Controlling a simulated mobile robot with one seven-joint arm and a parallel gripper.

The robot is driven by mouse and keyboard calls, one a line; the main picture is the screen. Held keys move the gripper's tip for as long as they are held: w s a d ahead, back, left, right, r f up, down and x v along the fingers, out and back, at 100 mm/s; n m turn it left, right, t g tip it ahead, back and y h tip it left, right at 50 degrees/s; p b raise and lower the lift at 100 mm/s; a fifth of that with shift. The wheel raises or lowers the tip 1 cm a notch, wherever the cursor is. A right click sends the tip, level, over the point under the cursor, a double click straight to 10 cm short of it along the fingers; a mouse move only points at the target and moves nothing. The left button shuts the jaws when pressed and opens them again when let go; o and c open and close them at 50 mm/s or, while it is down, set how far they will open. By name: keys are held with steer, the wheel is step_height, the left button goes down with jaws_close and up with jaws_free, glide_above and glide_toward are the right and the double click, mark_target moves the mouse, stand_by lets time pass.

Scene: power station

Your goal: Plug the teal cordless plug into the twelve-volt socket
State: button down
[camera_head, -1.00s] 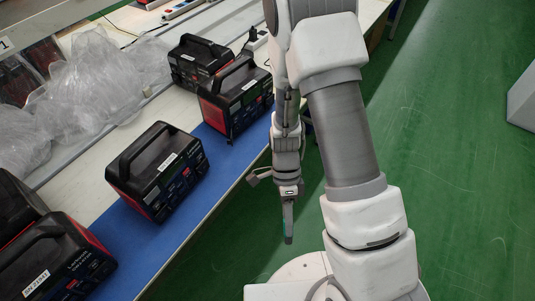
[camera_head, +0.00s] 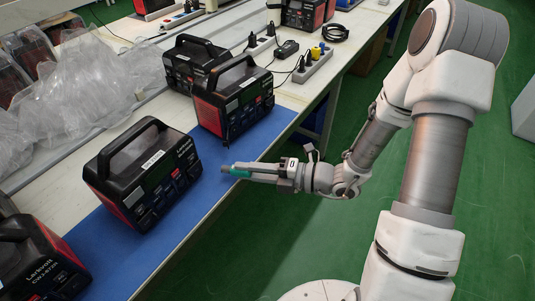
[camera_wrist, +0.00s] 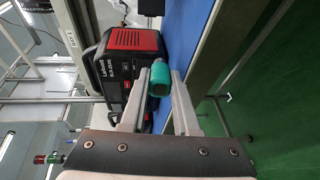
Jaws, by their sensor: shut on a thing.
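My gripper (camera_head: 236,172) is shut on the teal cordless plug (camera_head: 240,173), which lies between the fingertips just beyond the edge of the blue mat. In the wrist view the teal plug (camera_wrist: 160,78) sits between the two fingers (camera_wrist: 157,85), its rounded end facing the camera. A black and red power station (camera_head: 145,172) stands on the mat to the left of my gripper, apart from it. It also shows behind the plug in the wrist view (camera_wrist: 131,40). Its front panel faces my gripper, but the twelve-volt socket is too small to make out.
More power stations stand on the bench, one at the front left (camera_head: 38,258) and two behind (camera_head: 233,97). The blue mat (camera_head: 215,165) is bare between the stations. Power strips (camera_head: 313,65) and cables lie at the back. Clear plastic bags (camera_head: 90,80) lie at left.

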steer(key=w+d+m+t+h+b, duration=0.2)
steer(key=w+d+m+t, duration=0.3)
steer(key=w+t, duration=0.15)
steer(key=shift+t, duration=0.25)
steer(key=shift+r+b+x, duration=0.15)
steer(key=shift+b+x, duration=0.25)
steer(key=shift+x, duration=0.9)
steer(key=shift+r+b+x, duration=0.1)
steer(key=shift+b+x, duration=0.3)
steer(key=shift+x, duration=0.9)
steer(key=shift+a, duration=0.1)
steer(key=shift+w+r+p, duration=0.15)
steer(key=shift+p, duration=0.65)
steer(key=shift+w+a, duration=0.2)
steer(key=shift+a, duration=0.1)
steer(key=shift+w+a+p, duration=0.15)
steer(key=shift+w+p, duration=0.05)
steer(key=shift+p, duration=0.2)
steer(key=shift+w+a, duration=0.15)
steer(key=c, duration=0.6)
jaws_free()
